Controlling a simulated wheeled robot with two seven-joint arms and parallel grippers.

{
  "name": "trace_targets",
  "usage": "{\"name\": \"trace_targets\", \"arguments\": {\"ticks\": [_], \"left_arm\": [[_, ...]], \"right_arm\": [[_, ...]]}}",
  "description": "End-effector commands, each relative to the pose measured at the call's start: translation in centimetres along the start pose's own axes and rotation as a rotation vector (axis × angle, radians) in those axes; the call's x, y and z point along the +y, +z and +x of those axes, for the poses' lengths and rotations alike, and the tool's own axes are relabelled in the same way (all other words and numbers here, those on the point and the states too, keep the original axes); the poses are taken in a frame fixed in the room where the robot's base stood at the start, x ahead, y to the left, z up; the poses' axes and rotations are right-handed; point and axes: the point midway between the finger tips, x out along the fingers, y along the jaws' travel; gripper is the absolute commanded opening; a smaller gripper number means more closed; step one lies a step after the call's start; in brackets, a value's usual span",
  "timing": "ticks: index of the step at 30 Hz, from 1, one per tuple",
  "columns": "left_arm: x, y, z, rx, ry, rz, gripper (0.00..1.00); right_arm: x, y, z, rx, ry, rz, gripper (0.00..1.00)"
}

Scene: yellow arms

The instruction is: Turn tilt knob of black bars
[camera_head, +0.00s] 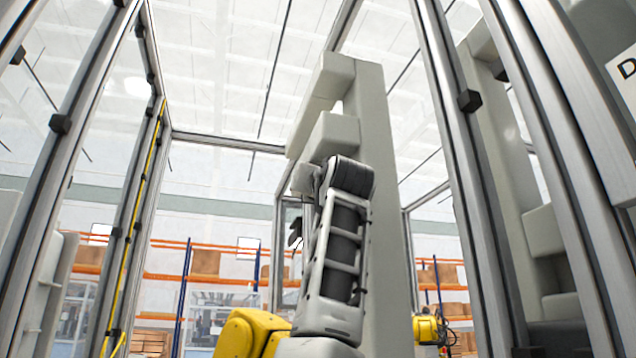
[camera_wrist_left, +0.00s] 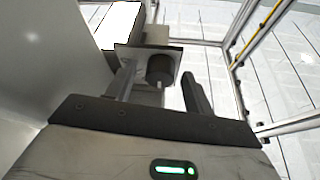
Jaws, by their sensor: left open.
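In the left wrist view a round black knob (camera_wrist_left: 160,68) sits on a pale flat plate (camera_wrist_left: 131,52) with a grey block behind it. A small light mark or pin shows at its lower edge. My left gripper (camera_wrist_left: 157,76) is open, with one finger to the left of the knob and the other to its right. A gap shows on the right side; whether the left finger touches the knob I cannot tell. In the head view one of my arms (camera_head: 340,250) reaches up the middle, and I cannot make out the knob or a gripper clearly there.
A tall grey machine column (camera_head: 375,190) stands behind my arm. Metal frame posts (camera_head: 465,180) rise on both sides, with clear panels around. A yellow robot arm (camera_head: 240,335) shows low down. Orange racks with boxes stand far back. A large grey surface (camera_wrist_left: 50,60) is close at the wrist view's left.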

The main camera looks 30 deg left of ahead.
Motion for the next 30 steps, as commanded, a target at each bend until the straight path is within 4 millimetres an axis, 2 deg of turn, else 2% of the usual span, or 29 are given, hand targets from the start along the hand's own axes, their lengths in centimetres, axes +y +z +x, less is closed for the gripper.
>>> {"name": "trace_targets", "arguments": {"ticks": [5, 9, 10, 20, 30], "left_arm": [[0.0, 0.04, -0.02, 0.0, 0.0, 0.0, 0.52], [0.01, 0.03, -0.04, 0.0, 0.0, 0.0, 0.13], [0.01, 0.03, -0.04, 0.0, 0.0, 0.0, 0.07], [-0.03, 0.05, -0.06, -0.001, 0.014, 0.034, 0.07], [-0.15, 0.05, -0.04, -0.001, 0.093, 0.224, 0.07]], "right_arm": [[-0.05, 0.08, 0.02, -0.001, -0.001, 0.001, 0.36], [-0.15, 0.14, 0.01, -0.004, -0.003, 0.001, 0.36], [-0.18, 0.16, 0.0, -0.005, -0.003, 0.001, 0.36], [-0.37, 0.34, 0.01, -0.009, -0.007, 0.002, 0.36], [-0.42, 0.37, 0.09, -0.007, -0.008, 0.002, 0.36]]}}
